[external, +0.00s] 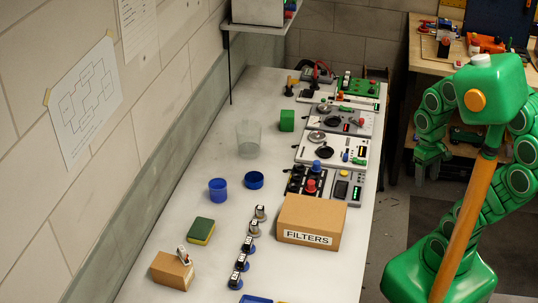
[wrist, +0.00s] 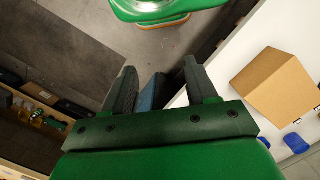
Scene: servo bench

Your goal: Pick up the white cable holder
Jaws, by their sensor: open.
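I cannot pick out the white cable holder with certainty. A small white and dark piece (external: 183,254) stands on a tan block (external: 172,271) at the near left of the bench in the external view; I cannot tell whether it is the holder. My gripper (external: 432,174) hangs past the bench's right edge, well away from that piece. In the wrist view my gripper (wrist: 160,85) is open, its two dark fingers apart, with floor and a dark blue thing behind the gap. Nothing is held.
A cardboard FILTERS box (external: 311,222) stands on the white bench (external: 190,140); it also shows in the wrist view (wrist: 278,88). Several small capped pieces (external: 248,245) stand in a row left of it. Instrument panels (external: 330,150) line the right edge. A sponge (external: 201,231) and blue cup (external: 218,190) stand left.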

